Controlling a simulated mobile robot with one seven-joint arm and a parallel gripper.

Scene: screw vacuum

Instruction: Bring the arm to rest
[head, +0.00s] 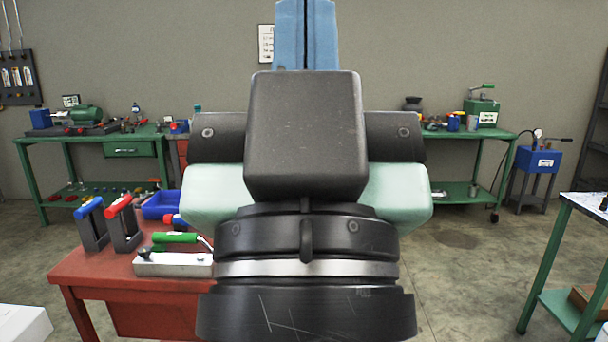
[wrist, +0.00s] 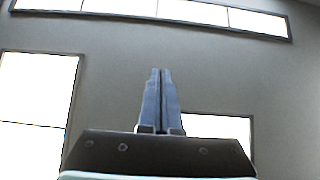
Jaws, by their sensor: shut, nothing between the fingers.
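My gripper (head: 305,35) stands in the upper middle of the head view, its blue fingers pointing up and pressed together with only a thin dark seam between them. In the wrist view the gripper (wrist: 160,100) also shows shut and empty, against the grey wall and bright windows. My arm's dark wrist body and pale green parts fill the middle of the head view and hide what lies behind them. The gripper touches nothing.
A red table (head: 95,268) at lower left holds blue and red handled tools, a green-handled tool (head: 175,237) and a blue bin (head: 161,205). Green workbenches (head: 85,138) stand along the back wall. Another table (head: 585,207) is at the right edge. Open floor (head: 465,280) lies right of my arm.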

